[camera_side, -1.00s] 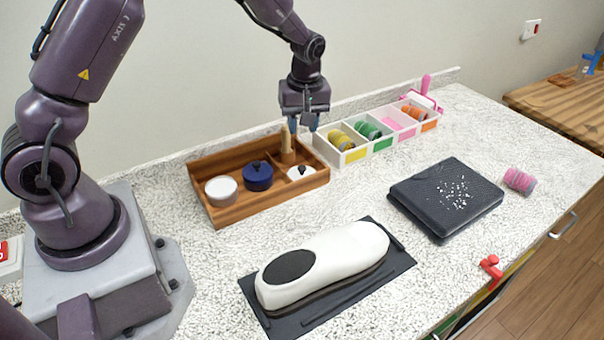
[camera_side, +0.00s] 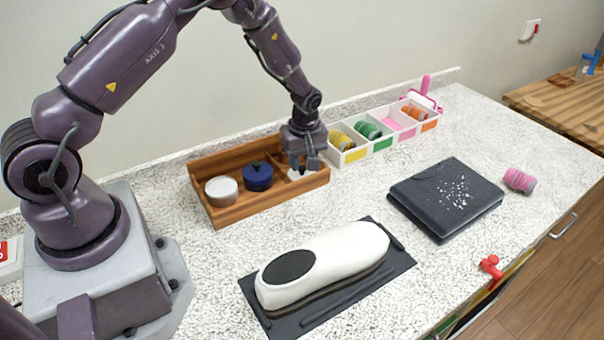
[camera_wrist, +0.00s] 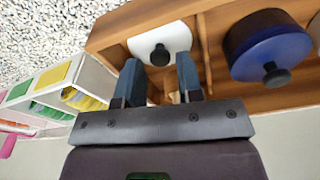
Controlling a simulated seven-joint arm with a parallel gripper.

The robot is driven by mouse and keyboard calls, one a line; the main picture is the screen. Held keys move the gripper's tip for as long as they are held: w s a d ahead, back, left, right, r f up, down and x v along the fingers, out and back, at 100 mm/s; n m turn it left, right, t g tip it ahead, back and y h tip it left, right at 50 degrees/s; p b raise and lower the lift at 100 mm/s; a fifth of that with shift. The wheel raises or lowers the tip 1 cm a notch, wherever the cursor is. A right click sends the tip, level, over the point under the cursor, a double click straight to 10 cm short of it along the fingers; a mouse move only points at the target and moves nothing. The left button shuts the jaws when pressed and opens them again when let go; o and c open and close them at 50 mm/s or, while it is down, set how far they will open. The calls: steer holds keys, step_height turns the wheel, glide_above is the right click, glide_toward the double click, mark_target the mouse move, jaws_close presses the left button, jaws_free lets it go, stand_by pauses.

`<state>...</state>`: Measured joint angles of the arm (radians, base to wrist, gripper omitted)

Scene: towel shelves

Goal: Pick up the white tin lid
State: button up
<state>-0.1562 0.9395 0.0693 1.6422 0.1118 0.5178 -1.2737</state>
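The white tin lid (camera_wrist: 168,36) with a black knob (camera_wrist: 160,55) lies in the right compartment of the wooden tray (camera_side: 228,214). In the side view the white lid (camera_side: 296,174) is partly hidden by my gripper (camera_side: 303,167). In the wrist view my gripper (camera_wrist: 158,75) is open, with a blue-grey fingertip on either side of the knob. I cannot tell whether the fingers touch the knob.
A blue lidded tin (camera_side: 257,177) and a white tin (camera_side: 221,190) stand to the left in the tray. A white divided box (camera_side: 354,155) with coloured rolls is close on the right. A black case (camera_side: 445,197) and a white shoe-shaped object (camera_side: 325,262) lie in front.

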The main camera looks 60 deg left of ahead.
steer(key=shift+a+f, duration=0.15)
steer(key=shift+f, duration=0.75)
steer(key=shift+c, duration=0.5)
jaws_close()
